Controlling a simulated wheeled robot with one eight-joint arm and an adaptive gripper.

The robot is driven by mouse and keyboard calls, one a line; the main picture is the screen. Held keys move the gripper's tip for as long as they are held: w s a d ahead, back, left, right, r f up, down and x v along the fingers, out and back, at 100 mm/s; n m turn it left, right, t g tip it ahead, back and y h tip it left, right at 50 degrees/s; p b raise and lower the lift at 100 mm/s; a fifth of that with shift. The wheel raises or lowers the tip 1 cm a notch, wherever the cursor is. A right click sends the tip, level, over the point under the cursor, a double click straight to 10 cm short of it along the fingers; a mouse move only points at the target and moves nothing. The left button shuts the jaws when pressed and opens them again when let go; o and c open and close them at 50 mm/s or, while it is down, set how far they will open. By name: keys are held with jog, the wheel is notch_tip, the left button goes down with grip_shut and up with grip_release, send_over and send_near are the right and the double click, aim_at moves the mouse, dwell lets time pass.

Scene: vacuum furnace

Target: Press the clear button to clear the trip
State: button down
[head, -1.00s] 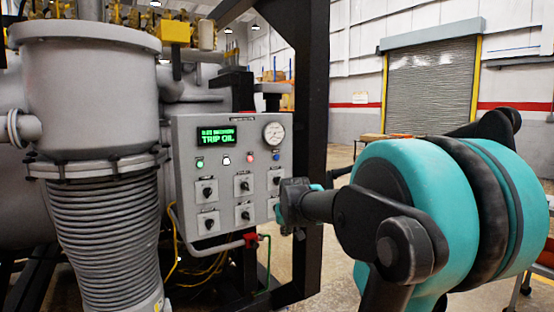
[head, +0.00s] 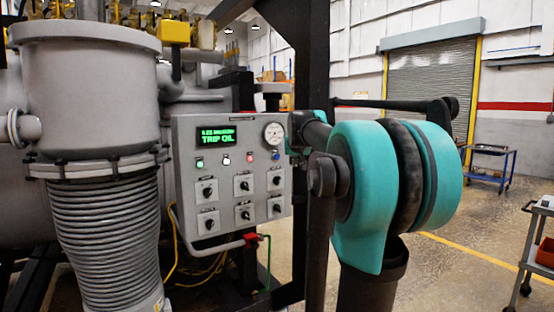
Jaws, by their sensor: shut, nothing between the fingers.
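The grey control panel (head: 184,142) stands upright beside the vessel. Its screen (head: 217,136) reads TRIP OIL in green; the line above it is too small to read. A row below holds a green button or lamp (head: 200,163), a white one (head: 226,160), a red one (head: 250,157) and a blue one (head: 276,155). Their labels are unreadable, so I cannot tell which is the clear button. My gripper (head: 294,132) is shut and empty at the panel's upper right edge, near the gauge and the blue button. My arm mostly hides it; no contact is visible.
A round gauge (head: 273,133) and several black rotary switches are on the panel. A black frame post (head: 312,60) rises behind my arm. The grey vessel with bellows (head: 105,220) fills the left. A cart (head: 530,245) stands at far right; open floor lies between.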

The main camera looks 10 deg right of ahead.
jog(key=shift+w+a, duration=0.45)
jog(key=shift+w, duration=0.95)
jog(key=shift+w+a, duration=0.5)
jog(key=shift+w, duration=0.9)
jog(key=shift+w+a, duration=0.45)
jog(key=shift+w, duration=0.95)
jog(key=shift+w, duration=0.1)
jog(key=shift+w+a, duration=0.1)
jog(key=shift+w, duration=0.2)
jog(key=shift+w+a, duration=0.15)
jog(key=shift+w, duration=0.2)
jog(key=shift+s, duration=0.1)
jog(key=shift+s+d, duration=0.25)
jog(key=shift+s, duration=0.4)
jog(key=shift+s+d, duration=0.25)
jog(key=shift+s, duration=0.55)
jog(key=shift+s+d, duration=0.3)
jog(key=shift+s, duration=0.5)
jog(key=shift+s+d, duration=0.25)
jog(key=shift+s, duration=0.55)
